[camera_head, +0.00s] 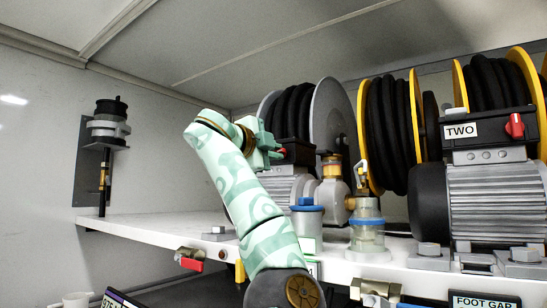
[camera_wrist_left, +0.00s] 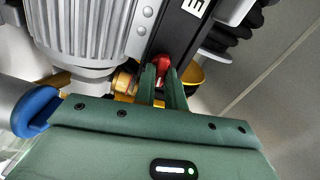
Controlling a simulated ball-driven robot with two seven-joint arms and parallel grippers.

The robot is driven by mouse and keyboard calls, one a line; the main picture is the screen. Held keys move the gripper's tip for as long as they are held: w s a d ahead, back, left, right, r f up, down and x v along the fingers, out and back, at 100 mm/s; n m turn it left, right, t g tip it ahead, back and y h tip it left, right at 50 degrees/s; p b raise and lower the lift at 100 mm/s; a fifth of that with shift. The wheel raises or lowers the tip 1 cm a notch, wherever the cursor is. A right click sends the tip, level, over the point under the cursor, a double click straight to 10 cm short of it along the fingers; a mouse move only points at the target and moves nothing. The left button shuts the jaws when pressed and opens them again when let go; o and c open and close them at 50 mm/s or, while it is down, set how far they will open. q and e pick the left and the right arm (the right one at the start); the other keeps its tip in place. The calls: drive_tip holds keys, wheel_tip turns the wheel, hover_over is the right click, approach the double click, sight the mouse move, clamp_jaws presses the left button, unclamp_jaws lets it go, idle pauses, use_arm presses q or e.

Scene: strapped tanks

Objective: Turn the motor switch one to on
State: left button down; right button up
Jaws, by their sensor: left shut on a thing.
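The motor switch one is a small red knob (camera_wrist_left: 161,62) on a black box (camera_wrist_left: 185,28) with a partly visible white label. My left gripper (camera_head: 272,150) reaches this knob from the left. In the left wrist view its two green fingers (camera_wrist_left: 164,78) are shut on the red knob. The fingers hide part of the knob, so I cannot tell which way it is turned. My right gripper is in neither view.
Motor two (camera_head: 490,190) stands at the right with its own red switch (camera_head: 515,126) and a "TWO" label (camera_head: 460,131). Hose reels (camera_head: 335,120) stand behind. Blue-capped filter jars (camera_head: 367,235) stand near the front edge of the white shelf (camera_head: 150,228).

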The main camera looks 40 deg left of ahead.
use_arm(q)
drive_tip(key=shift+f+m+b, duration=0.15)
drive_tip(key=shift+m+b, duration=0.2)
drive_tip(key=shift+m, duration=0.65)
drive_tip(key=shift+w, duration=0.1)
drive_tip(key=c, duration=1.5)
unclamp_jaws()
drive_tip(key=shift+o, duration=0.2)
drive_tip(key=s+d+b, duration=0.1)
drive_tip(key=s+b, duration=0.5)
drive_tip(key=s, duration=1)
drive_tip(key=shift+s+d, duration=0.15)
drive_tip(key=shift+d, duration=0.25)
